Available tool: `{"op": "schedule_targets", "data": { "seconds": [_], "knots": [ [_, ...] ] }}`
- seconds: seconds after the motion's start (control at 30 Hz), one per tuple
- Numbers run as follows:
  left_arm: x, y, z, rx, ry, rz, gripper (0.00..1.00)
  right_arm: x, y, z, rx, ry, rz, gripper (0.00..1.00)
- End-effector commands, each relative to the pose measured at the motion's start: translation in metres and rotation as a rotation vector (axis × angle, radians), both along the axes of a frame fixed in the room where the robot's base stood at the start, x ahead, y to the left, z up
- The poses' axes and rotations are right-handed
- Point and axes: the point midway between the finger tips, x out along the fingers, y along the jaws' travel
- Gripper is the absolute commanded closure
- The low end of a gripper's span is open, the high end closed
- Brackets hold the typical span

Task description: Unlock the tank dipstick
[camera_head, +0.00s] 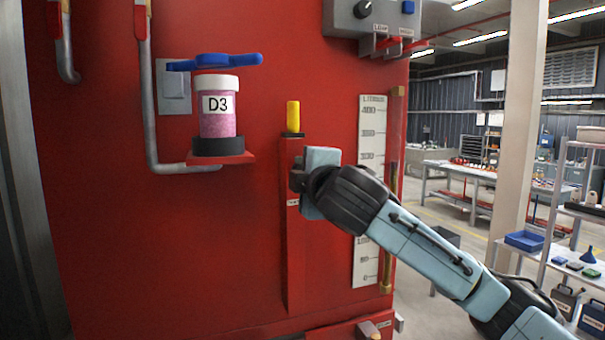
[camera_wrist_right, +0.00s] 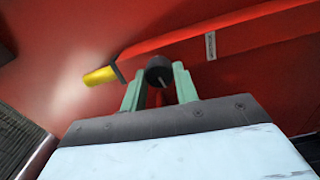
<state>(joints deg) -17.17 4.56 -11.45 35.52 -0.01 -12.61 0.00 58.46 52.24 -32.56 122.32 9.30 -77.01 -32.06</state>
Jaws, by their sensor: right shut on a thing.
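The tank dipstick shows as a yellow handle (camera_head: 293,116) standing upright from the top of a tall red housing (camera_head: 293,245) on the red wall. The yellow handle also shows at the left in the right wrist view (camera_wrist_right: 100,76). My right gripper (camera_head: 298,181) is at the upper part of the housing, below the yellow handle. In the right wrist view, its green fingers (camera_wrist_right: 158,90) are shut on a dark round knob (camera_wrist_right: 159,69) at the housing. The exact contact is partly hidden in the head view. My left gripper is not in view.
A grey control box (camera_head: 365,18) is above. Shelves and benches stand at the far right.

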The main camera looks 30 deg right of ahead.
Motion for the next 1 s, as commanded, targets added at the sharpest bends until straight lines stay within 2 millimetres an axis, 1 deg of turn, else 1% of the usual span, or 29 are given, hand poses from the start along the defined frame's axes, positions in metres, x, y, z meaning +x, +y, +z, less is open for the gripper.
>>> {"op": "schedule_targets", "data": {
  "seconds": [0.5, 0.53, 0.67, 0.7, 1.0],
  "knots": [
    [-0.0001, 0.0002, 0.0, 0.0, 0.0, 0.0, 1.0, 0.0, 0.0002, -0.0001, -0.021, 0.005, 0.0, 0.93],
    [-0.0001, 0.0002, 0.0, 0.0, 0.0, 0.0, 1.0, 0.0, 0.0002, -0.0001, -0.021, 0.005, 0.0, 0.68],
    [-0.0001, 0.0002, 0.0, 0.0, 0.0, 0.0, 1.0, 0.0, 0.0002, -0.0001, -0.02, 0.005, 0.0, 0.51],
    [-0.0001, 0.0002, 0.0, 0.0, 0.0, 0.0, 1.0, 0.0, 0.0002, -0.0001, -0.019, 0.005, 0.0, 0.48],
    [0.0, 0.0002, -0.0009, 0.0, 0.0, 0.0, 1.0, -0.0018, 0.0006, -0.0003, -0.018, 0.004, 0.0, 0.48]
  ]
}}
